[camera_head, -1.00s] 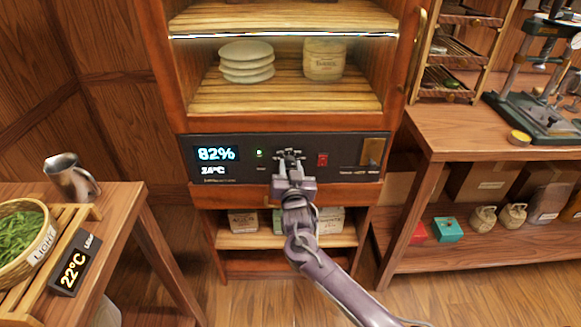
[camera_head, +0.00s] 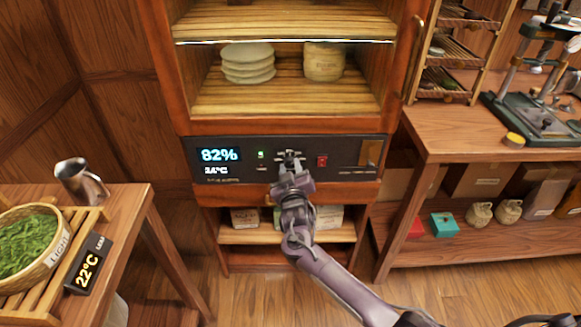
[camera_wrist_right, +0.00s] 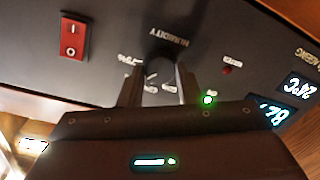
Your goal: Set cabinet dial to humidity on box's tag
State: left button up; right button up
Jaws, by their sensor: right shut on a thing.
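The cabinet's black control panel (camera_head: 345,152) carries a lit display (camera_head: 219,155) that reads 82%, with a smaller temperature line below it. My right gripper (camera_head: 289,158) is at the panel, shut on the dial. In the right wrist view the dark round dial (camera_wrist_right: 160,72) sits between the two fingers of my right gripper (camera_wrist_right: 155,92), under a label reading HUMIDITY. The fingers and gripper body hide part of the dial and its markings. I cannot make out the humidity tag of a box. My left gripper is not in view.
A red switch (camera_head: 321,161) sits right of the dial. Pale stacked cakes (camera_head: 248,63) and a wrapped container (camera_head: 324,61) stand on the cabinet shelf.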

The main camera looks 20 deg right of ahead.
dwell(0.4)
jog(key=o, duration=1)
jog(key=v, duration=0.7)
jog(key=shift+s+a, duration=0.1)
jog(key=shift+s, duration=0.3)
